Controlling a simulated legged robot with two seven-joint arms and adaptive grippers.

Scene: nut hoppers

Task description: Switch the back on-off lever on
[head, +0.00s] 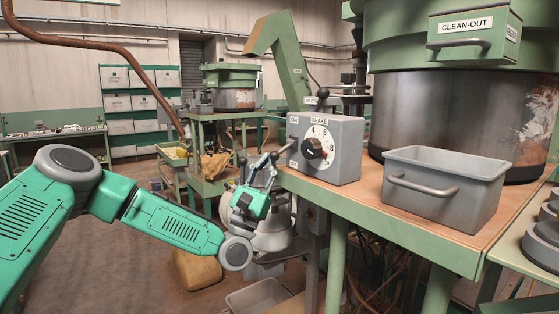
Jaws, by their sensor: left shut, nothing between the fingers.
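A grey control box (345,150) stands on the green-edged bench, with a black dial knob (313,148) under the word SHAKE. An ON label is at the top left of its face. A lever with a black ball (322,93) rises behind the box top, tilted. A light rod (284,149) sticks out at the box's left side near the front; I cannot tell if it is a second lever or part of my gripper. My left gripper (259,163) is shut and empty, left of the box and near the bench edge. My right gripper is not in view.
A grey bin with a handle (444,187) stands right of the box. Behind it is a large round hopper (440,112) with a CLEAN-OUT chute (474,38). A slanted green post (290,62) rises behind the box. Another machine (232,88) stands farther back.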

